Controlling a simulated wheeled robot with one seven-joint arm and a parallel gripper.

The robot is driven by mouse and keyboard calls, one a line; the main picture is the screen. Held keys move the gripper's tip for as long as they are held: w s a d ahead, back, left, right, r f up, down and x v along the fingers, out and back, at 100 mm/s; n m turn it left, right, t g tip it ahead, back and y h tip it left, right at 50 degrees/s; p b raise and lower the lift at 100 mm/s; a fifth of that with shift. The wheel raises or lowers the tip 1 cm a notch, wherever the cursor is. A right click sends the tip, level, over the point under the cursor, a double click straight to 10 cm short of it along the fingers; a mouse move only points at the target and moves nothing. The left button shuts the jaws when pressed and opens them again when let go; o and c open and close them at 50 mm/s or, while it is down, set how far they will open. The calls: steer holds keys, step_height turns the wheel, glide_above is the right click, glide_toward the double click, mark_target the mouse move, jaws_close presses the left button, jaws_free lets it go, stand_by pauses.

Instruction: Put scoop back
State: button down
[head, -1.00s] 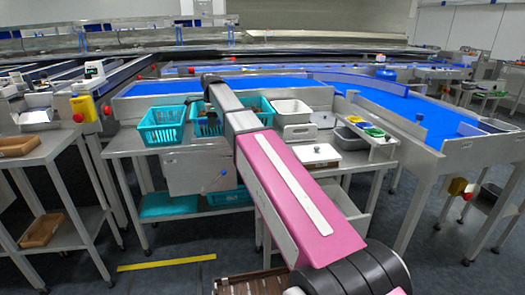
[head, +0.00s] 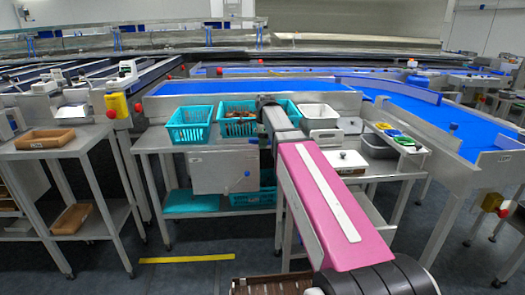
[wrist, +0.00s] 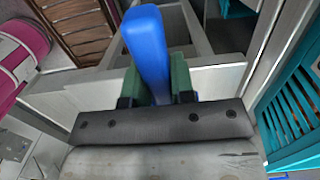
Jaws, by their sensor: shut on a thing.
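My gripper (wrist: 157,85) is shut on a blue handle (wrist: 148,45), seen in the wrist view between two green fingers. I take it to be the scoop's; the rest of it is hidden or out of view. In the head view my arm reaches over the front of the steel table, and its end hides the gripper and the scoop. In the wrist view a grey open-topped metal frame or holder (wrist: 195,55) lies beyond the handle; I cannot tell whether they touch.
Teal baskets (head: 189,133) stand on the steel table, one holding brown dates (head: 240,110). A white bin (head: 318,113) and a white-lidded container (head: 345,160) are to the right. A side table with a brown tray (head: 45,139) stands left. Floor is open around the yellow strip (head: 187,259).

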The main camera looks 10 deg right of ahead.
steer(key=shift+f, duration=1.8)
steer(key=shift+f, duration=0.15)
steer(key=c, duration=1)
jaws_free()
steer(key=r, duration=1.2)
steer(key=shift+d+r, duration=0.15)
steer(key=shift+d, duration=0.25)
